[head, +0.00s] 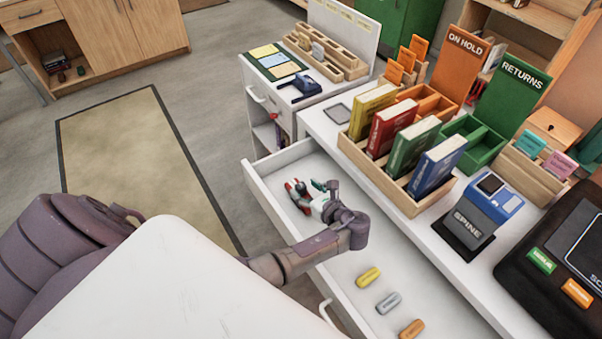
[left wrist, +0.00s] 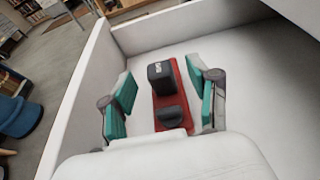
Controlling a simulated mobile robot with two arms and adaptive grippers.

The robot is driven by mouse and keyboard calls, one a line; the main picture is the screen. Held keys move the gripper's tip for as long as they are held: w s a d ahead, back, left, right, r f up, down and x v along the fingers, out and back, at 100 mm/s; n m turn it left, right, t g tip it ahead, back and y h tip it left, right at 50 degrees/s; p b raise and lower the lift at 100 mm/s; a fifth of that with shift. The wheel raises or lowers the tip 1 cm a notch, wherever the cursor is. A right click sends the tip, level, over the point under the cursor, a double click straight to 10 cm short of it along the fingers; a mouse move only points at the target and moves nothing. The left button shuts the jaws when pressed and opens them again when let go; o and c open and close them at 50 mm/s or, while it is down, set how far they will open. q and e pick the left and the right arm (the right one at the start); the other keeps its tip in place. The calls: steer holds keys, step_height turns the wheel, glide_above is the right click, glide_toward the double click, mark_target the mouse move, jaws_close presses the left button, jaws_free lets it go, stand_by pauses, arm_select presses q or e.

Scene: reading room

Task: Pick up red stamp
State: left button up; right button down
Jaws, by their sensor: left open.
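The red stamp (left wrist: 182,80) lies in the open white drawer (head: 262,172). In the left wrist view it has a red base with a dark block and a dark rounded knob on it. My left gripper (left wrist: 164,93) is open, with its teal-padded fingers on either side of the stamp and gaps visible between. In the head view the left gripper (head: 308,193) reaches down into the far part of the drawer and partly hides the stamp. My right gripper is not in view.
Yellow (head: 368,277), grey (head: 388,302) and orange (head: 412,329) small pieces lie nearer in the drawer. The drawer walls stand close around the left gripper. Above, the desk holds a wooden book rack (head: 408,203) and a SPINE device (head: 470,222).

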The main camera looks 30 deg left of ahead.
mark_target(303, 187)
arm_select(q)
steer(key=x, duration=0.3)
steer(key=shift+r, duration=0.1)
jaws_close()
